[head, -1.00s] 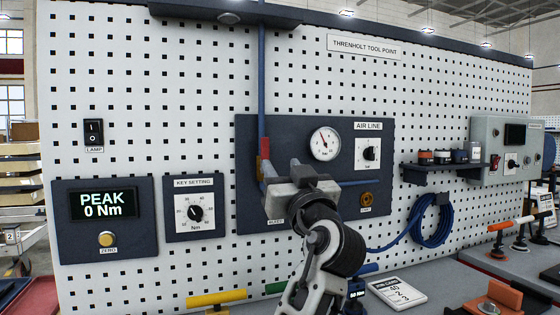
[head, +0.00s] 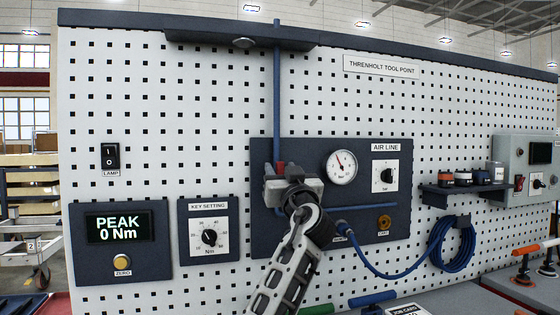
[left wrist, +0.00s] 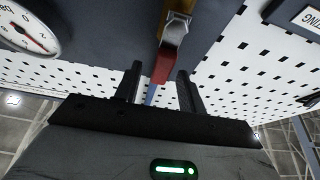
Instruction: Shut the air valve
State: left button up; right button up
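The air valve is on the blue pipe at the left of the dark AIR LINE panel (head: 350,225). Its red lever (head: 280,167) shows only in part in the head view, behind my left gripper (head: 281,179). In the left wrist view the red lever (left wrist: 166,63) lies between the two black fingers of my left gripper (left wrist: 160,76), roughly in line with the blue pipe (left wrist: 150,94). The fingers stand apart, with a gap at the left finger; contact at the right finger is unclear. My right gripper is not in view.
A pressure gauge (head: 342,167) and a black knob (head: 387,176) are right of the valve. A blue hose (head: 375,264) runs from the panel to a coil (head: 455,243). The KEY SETTING dial (head: 209,237) is at the left. A shelf (head: 470,194) juts out at the right.

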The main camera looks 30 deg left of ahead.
pick_arm(q)
jog(key=shift+x, duration=0.9)
jog(key=shift+c, duration=0.3)
grip_shut()
